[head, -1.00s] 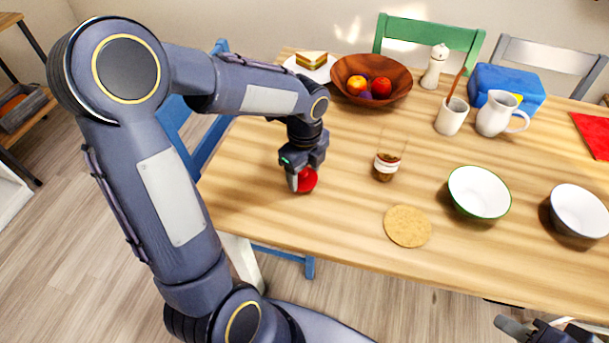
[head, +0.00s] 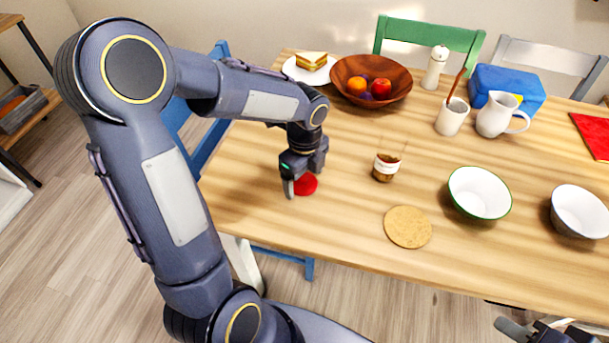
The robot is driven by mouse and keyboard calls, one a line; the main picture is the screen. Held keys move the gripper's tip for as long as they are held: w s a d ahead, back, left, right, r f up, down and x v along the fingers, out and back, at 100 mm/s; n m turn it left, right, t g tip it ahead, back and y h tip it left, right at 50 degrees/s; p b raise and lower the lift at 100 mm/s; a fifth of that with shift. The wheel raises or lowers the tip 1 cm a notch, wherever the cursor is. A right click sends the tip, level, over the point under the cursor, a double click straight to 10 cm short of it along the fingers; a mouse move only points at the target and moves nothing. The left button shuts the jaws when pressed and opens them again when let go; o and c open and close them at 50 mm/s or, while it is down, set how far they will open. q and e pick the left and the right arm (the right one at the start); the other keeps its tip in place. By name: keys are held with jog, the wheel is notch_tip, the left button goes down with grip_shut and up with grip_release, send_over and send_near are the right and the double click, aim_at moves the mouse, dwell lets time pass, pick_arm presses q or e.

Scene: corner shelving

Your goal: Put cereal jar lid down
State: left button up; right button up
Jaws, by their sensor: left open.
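The red round lid (head: 307,184) lies flat on the wooden table (head: 345,225), left of the middle of the view. My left gripper (head: 298,186) is open at the lid, close above the table; its near finger is at the lid's left side. The far finger and part of the lid are hidden. A clear jar with brown contents (head: 386,168) and a white label stands to the right of the lid, with no lid visible on it. My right gripper (head: 528,328) is only partly in view at the bottom right edge.
A round cork mat (head: 408,227) lies near the front edge. A green-rimmed bowl (head: 480,193) and another bowl (head: 579,211) stand to the right. Behind are a fruit bowl (head: 345,91), a sandwich plate (head: 292,68), a mug (head: 452,119) and a pitcher (head: 492,122).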

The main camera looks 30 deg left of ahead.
aim_at(305, 178)
pick_arm(q)
notch_tip(305, 178, up, 12)
jog(key=p, duration=0.2)
jog(key=s+d+n+t+h, duration=0.2)
jog(key=s+n, duration=0.6)
jog(key=n, duration=0.3)
jog(key=s+d+n+t+h, duration=0.1)
jog(key=s+n+t, duration=0.2)
jog(key=s+n, duration=0.5)
jog(key=n, duration=0.3)
jog(key=shift+s+d+t+h, duration=0.3)
jog(key=shift+s+d+h, duration=0.05)
jog(key=shift+s+h, duration=0.05)
jog(key=shift+r, duration=0.1)
notch_tip(305, 178, up, 8)
jog(key=p, duration=0.8)
jog(key=shift+r+p, duration=0.2)
jog(key=shift+p, duration=0.1)
